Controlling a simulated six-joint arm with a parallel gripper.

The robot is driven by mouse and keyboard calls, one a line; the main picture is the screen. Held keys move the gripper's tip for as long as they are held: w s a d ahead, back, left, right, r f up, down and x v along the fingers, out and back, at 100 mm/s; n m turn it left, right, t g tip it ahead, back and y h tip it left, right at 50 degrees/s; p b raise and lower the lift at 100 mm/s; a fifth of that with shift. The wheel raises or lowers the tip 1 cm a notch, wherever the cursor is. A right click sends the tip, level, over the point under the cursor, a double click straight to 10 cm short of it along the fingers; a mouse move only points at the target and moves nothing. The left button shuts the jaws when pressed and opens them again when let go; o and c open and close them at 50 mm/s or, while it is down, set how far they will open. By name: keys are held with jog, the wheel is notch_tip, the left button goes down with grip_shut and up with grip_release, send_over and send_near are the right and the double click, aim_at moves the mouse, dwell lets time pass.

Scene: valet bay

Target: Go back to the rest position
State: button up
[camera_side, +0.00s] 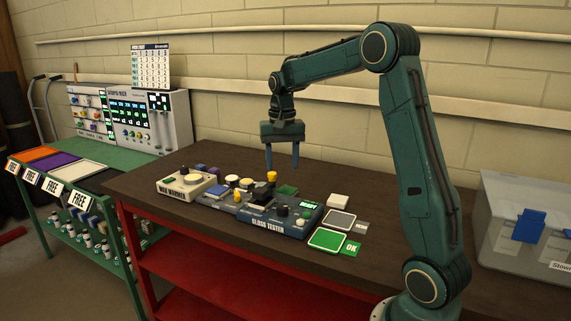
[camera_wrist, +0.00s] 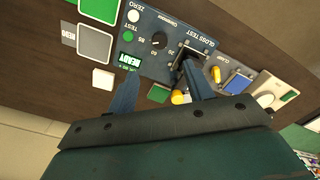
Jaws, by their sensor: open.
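My gripper (camera_side: 282,160) hangs pointing down above the dark bench (camera_side: 360,202), behind the gloss tester (camera_side: 275,218). Its two fingers are apart with nothing between them. In the wrist view, my gripper (camera_wrist: 160,88) also shows open and empty, with the gloss tester (camera_wrist: 150,42) beyond the fingertips. A yellow-topped piece (camera_side: 272,176) stands on the bench below and left of the fingers in the side view. My arm is bent, with its elbow high on the right.
The wax warmer (camera_side: 186,184) stands left of the tester. A green pad marked OK (camera_side: 327,239) and a grey pad (camera_side: 340,220) lie to its right. A translucent bin (camera_side: 525,225) is at far right. A green table (camera_side: 110,155) with an instrument panel (camera_side: 130,115) stands left.

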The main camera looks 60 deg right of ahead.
jog(key=shift+r, duration=0.35)
jog(key=s+a+r+n+t, duration=0.1)
jog(key=s+a+r+n, duration=0.1)
jog(key=s+a+r, duration=0.3)
jog(key=s+a+r+n+t, duration=0.1)
jog(key=s+a+n, duration=0.15)
jog(key=a, duration=0.45)
jog(key=s+a+f+n+t, duration=0.1)
jog(key=s+a+n, duration=0.2)
jog(key=s+a, duration=0.2)
jog(key=s+a+f+n+t, duration=0.2)
jog(key=s+a, duration=0.3)
jog(key=s, duration=0.4)
jog(key=shift+s+n+t, duration=0.15)
jog(key=shift+n+t, duration=0.15)
jog(key=shift+n, duration=0.25)
jog(key=shift+c, duration=0.2)
